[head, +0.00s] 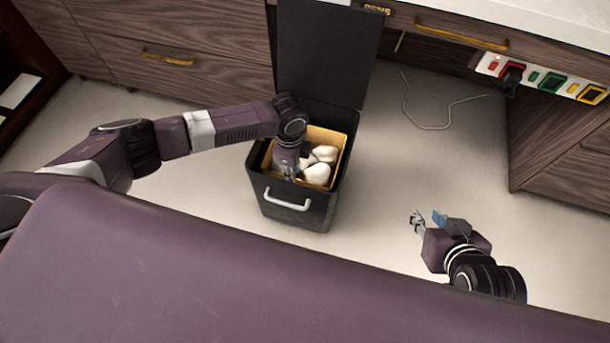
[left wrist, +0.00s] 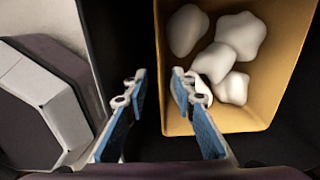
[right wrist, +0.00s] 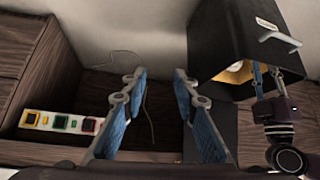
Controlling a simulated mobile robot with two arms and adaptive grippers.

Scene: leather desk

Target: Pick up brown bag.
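The brown bag (head: 328,136) is a tan, open-topped container inside a black bin (head: 320,208), with several white crumpled lumps (head: 317,173) in it. In the left wrist view, the bag (left wrist: 225,121) fills the upper right. My left gripper (head: 287,171) reaches down into the bin at the bag's left side. Its fingers (left wrist: 159,74) are apart, with the bag's left edge appearing between the tips; contact cannot be told. My right gripper (head: 428,220) is open and empty, to the right of the bin. Part of the bag (right wrist: 236,72) shows in the right wrist view.
The bin's dark lid (head: 325,55) stands raised at the back. A white handle (head: 287,204) is on its front. Wooden drawers (head: 175,60) stand behind on the left. A power strip (head: 540,80) and a grey cable (head: 430,127) are at right.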

